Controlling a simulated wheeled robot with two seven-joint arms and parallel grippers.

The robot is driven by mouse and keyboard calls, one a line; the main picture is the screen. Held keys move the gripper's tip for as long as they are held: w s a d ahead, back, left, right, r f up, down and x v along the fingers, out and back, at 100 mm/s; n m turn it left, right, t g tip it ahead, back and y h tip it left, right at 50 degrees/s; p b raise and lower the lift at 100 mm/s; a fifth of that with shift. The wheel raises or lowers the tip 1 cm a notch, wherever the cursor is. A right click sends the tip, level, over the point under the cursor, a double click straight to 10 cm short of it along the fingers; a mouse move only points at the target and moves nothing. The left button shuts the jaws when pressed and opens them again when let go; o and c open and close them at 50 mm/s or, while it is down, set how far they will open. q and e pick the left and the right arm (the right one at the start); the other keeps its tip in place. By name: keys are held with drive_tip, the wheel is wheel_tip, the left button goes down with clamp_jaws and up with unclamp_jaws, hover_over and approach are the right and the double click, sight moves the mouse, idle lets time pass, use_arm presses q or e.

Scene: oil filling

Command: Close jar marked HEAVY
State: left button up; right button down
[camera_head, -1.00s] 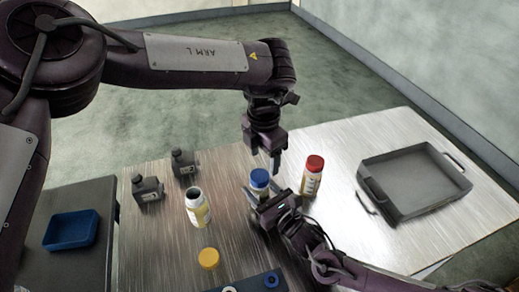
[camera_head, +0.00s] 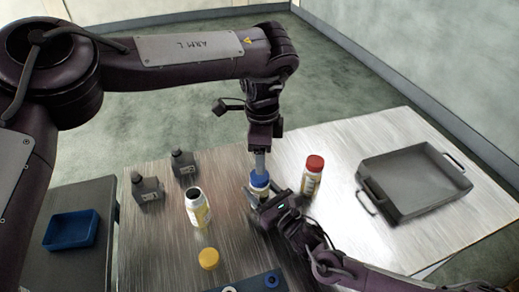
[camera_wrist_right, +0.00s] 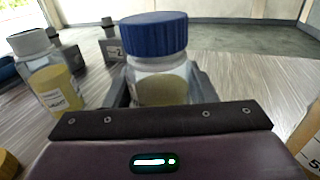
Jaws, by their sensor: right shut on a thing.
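A clear jar with a blue lid (camera_head: 259,180) stands on the metal table; in the right wrist view the blue lid (camera_wrist_right: 154,35) sits on top of the jar body (camera_wrist_right: 158,85), with yellowish contents inside. My right gripper (camera_head: 257,198) is shut around the jar's body. My left gripper (camera_head: 260,160) points straight down over the blue lid; its fingers overlap in the picture, so their gap is hidden. No fingers show around the lid in the wrist view. The label HEAVY is not readable on any jar.
An uncapped jar (camera_head: 198,208), labelled LIGHT in the wrist view, stands left; a yellow lid (camera_head: 208,258) lies before it. A red-lidded jar (camera_head: 313,174) stands right. Two dark bottles (camera_head: 147,190), a grey tray (camera_head: 415,183), a blue bin (camera_head: 70,230) and a dark rack (camera_head: 255,285) are around.

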use_arm(q)
drive_tip(key=n, duration=0.4)
drive_tip(key=shift+a+r+n, duration=0.15)
drive_tip(key=shift+n, duration=0.15)
drive_tip(key=n, duration=0.4)
drive_tip(key=shift+s+a+r+n, duration=0.1)
drive_tip(key=shift+a+r+n, duration=0.05)
drive_tip(key=shift+n, duration=0.25)
drive_tip(key=shift+f, duration=4.05)
drive_tip(key=shift+c, duration=0.2)
